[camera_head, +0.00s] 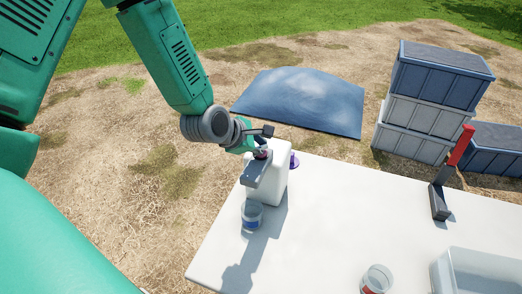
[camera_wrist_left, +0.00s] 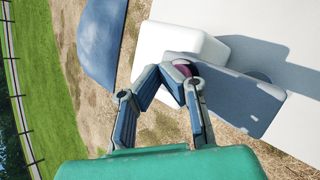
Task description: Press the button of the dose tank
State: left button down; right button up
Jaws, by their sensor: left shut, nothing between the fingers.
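The dose tank (camera_head: 280,182) is a white block on the left part of the white table, with a grey head (camera_head: 262,172) jutting toward the front. It also shows in the wrist view, white body (camera_wrist_left: 176,42) and grey head (camera_wrist_left: 235,95). A dark purple button (camera_wrist_left: 185,69) sits on the head, partly covered by my fingers. My left gripper (camera_head: 261,147) is shut and empty, its fingertips (camera_wrist_left: 178,77) at the button; I cannot tell whether they touch it. A clear cup (camera_head: 251,216) with a blue band stands below the head. My right gripper is out of view.
Another clear cup (camera_head: 376,280) with a red band stands at the table's front. A clear bin (camera_head: 478,272) is at the right. A grey stand with a red handle (camera_head: 462,146) is near the back edge. Stacked crates (camera_head: 419,119) and a blue tarp (camera_head: 302,100) lie beyond the table.

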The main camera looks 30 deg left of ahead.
pick_arm(q)
jog(key=shift+f, duration=0.45)
dwell(0.6)
jog(key=shift+r, duration=0.1)
jog(key=shift+r+p, duration=0.5)
jog(key=shift+r, duration=0.25)
jog(key=shift+r, duration=0.1)
notch_tip(320, 180, up, 6)
jog(key=p, duration=0.5)
dwell(1.6)
